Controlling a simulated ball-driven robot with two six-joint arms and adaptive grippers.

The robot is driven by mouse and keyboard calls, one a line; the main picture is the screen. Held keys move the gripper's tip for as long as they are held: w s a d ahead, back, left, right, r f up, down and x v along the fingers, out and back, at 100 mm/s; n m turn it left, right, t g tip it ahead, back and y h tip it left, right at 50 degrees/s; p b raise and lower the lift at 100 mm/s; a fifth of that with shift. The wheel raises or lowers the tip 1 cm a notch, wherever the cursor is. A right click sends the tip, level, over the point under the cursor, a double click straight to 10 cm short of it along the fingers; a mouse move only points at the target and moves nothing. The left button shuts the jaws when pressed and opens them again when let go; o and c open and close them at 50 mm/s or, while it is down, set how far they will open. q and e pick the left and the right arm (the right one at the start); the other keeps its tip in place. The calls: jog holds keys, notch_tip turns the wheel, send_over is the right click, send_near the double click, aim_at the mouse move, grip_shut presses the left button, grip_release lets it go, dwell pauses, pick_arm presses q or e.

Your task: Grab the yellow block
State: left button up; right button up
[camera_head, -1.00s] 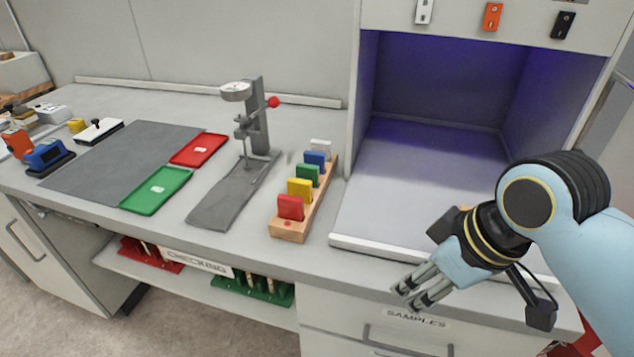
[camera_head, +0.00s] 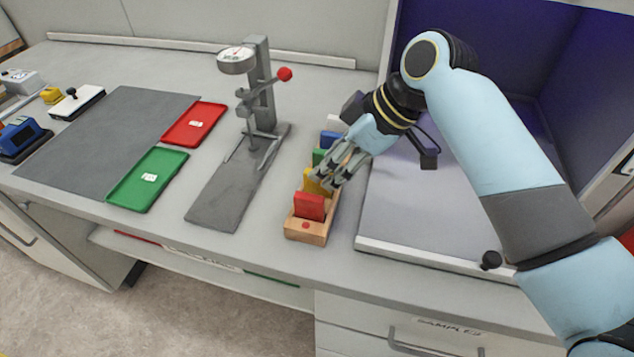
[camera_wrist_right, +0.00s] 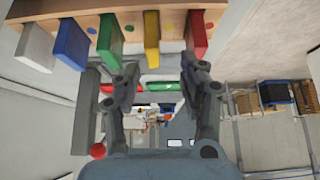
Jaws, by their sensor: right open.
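The yellow block (camera_head: 313,183) stands upright in a wooden rack (camera_head: 309,237), just behind the red block (camera_head: 309,207). My right gripper (camera_head: 331,168) is over the rack at the yellow block and partly hides it. In the right wrist view the yellow block (camera_wrist_right: 152,38) lines up with the gap between the fingers of the open right gripper (camera_wrist_right: 160,68). The red block (camera_wrist_right: 198,33) is on one side and the green block (camera_wrist_right: 110,35) on the other. I cannot tell whether the fingers touch the yellow block. My left gripper is not in view.
A blue block (camera_wrist_right: 71,45) and a white block (camera_wrist_right: 35,47) share the rack. A gauge stand (camera_head: 262,90) is left of the rack. Green (camera_head: 148,180) and red (camera_head: 194,123) trays lie farther left. An open cabinet (camera_head: 400,238) is at right.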

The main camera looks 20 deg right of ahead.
aim_at(318, 188)
jog(key=shift+w+a+f, duration=0.1)
jog(key=shift+w+f, duration=0.15)
jog(key=shift+f, duration=0.05)
jog(key=x, duration=0.3)
jog(key=p+x, duration=0.1)
jog(key=shift+w+d+f, duration=0.2)
jog(key=shift+d+f, duration=0.05)
jog(key=shift+w+a+f, duration=0.1)
jog(key=shift+f, duration=0.1)
jog(key=shift+c, duration=1)
jog(key=c, duration=0.4)
grip_shut()
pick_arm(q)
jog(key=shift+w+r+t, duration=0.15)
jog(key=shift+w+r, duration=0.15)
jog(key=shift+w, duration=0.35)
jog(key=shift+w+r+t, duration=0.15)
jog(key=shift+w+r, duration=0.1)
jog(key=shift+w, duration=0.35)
